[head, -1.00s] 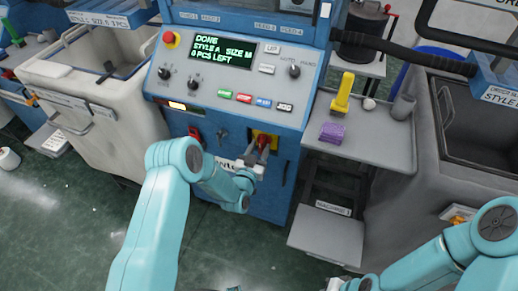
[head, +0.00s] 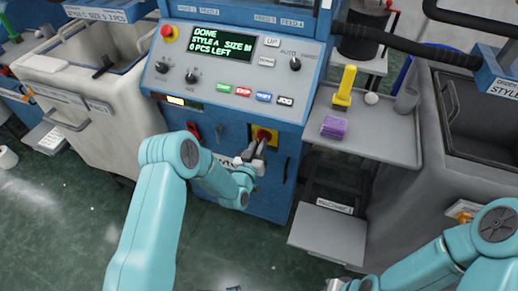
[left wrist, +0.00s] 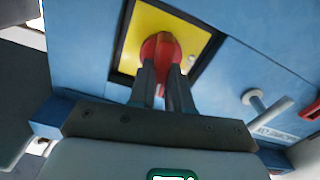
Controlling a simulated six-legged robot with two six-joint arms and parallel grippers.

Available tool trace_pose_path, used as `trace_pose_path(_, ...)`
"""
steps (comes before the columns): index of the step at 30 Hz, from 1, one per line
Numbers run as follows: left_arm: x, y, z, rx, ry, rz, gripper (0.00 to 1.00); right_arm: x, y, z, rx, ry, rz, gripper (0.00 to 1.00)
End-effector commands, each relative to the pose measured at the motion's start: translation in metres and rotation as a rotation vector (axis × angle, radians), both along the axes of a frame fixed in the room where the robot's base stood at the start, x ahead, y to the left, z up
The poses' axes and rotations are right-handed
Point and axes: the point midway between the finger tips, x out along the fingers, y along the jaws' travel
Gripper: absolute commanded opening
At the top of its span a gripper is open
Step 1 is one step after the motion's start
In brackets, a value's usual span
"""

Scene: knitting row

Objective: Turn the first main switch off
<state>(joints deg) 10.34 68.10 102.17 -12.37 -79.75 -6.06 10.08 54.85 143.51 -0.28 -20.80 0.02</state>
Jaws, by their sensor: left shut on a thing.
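The main switch is a red rotary knob (head: 262,135) on a yellow plate (head: 274,140), low on the blue machine's front. My left gripper (head: 257,148) is at the knob, its fingers shut on the handle. In the left wrist view the red knob (left wrist: 160,50) sits between the dark fingers (left wrist: 161,85), and the yellow plate (left wrist: 190,40) looks tilted against the gripper. The fingers hide part of the handle, so I cannot read its exact position.
The panel display (head: 208,43) reads DONE, STYLE A, SIZE M, 0 PCS LEFT. A red emergency button (head: 167,31) and coloured buttons sit on the panel. A side shelf (head: 375,135) holds a yellow tool (head: 345,88) and a purple block (head: 334,127). Grey bins flank the machine.

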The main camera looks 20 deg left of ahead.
Motion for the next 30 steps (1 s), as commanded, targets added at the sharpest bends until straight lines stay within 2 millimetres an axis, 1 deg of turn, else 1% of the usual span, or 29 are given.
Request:
trace_pose_path(1,0.001,0.000,-0.004,-0.038,-0.005,0.000,0.00,0.000,0.000,-0.012,0.000,0.000,0.000,0.00)
trace_pose_path(17,0.001,0.004,-0.007,-0.541,0.011,0.000,0.00,0.000,0.000,-0.082,0.000,0.000,0.000,0.00)
trace_pose_path(30,0.000,0.005,-0.009,-0.956,0.027,0.000,0.00,0.000,0.000,-0.144,0.000,0.000,0.000,0.00)
